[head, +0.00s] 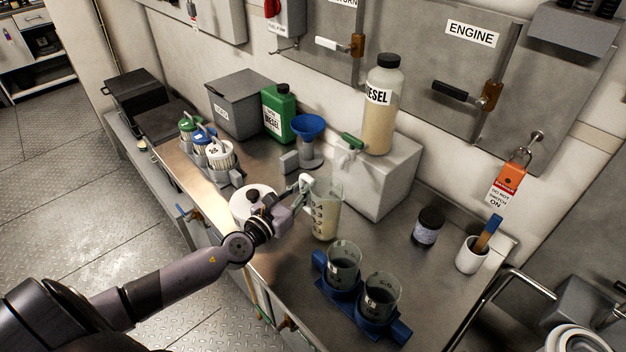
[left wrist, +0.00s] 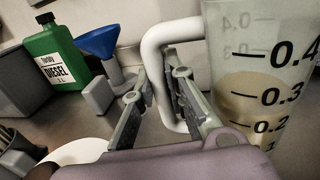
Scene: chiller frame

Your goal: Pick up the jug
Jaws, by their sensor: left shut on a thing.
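The jug (head: 325,213) is clear with dark measuring marks and a white handle. It appears upright on the steel counter, in front of the grey box. In the left wrist view the jug (left wrist: 262,85) fills the right side, with cloudy yellowish liquid to roughly the 0.3 mark. My left gripper (head: 303,187) reaches in from the left at the jug's handle side. In the left wrist view its fingers (left wrist: 160,100) are on either side of the white handle (left wrist: 152,55), shut on it. My right gripper is in neither view.
A blue holder (head: 330,293) with two beakers stands in front of the jug. A grey box (head: 385,185) with a diesel bottle (head: 382,105) stands behind. A blue funnel (head: 309,126) and green canister (head: 279,112) are back left. Counter right of the jug is partly clear.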

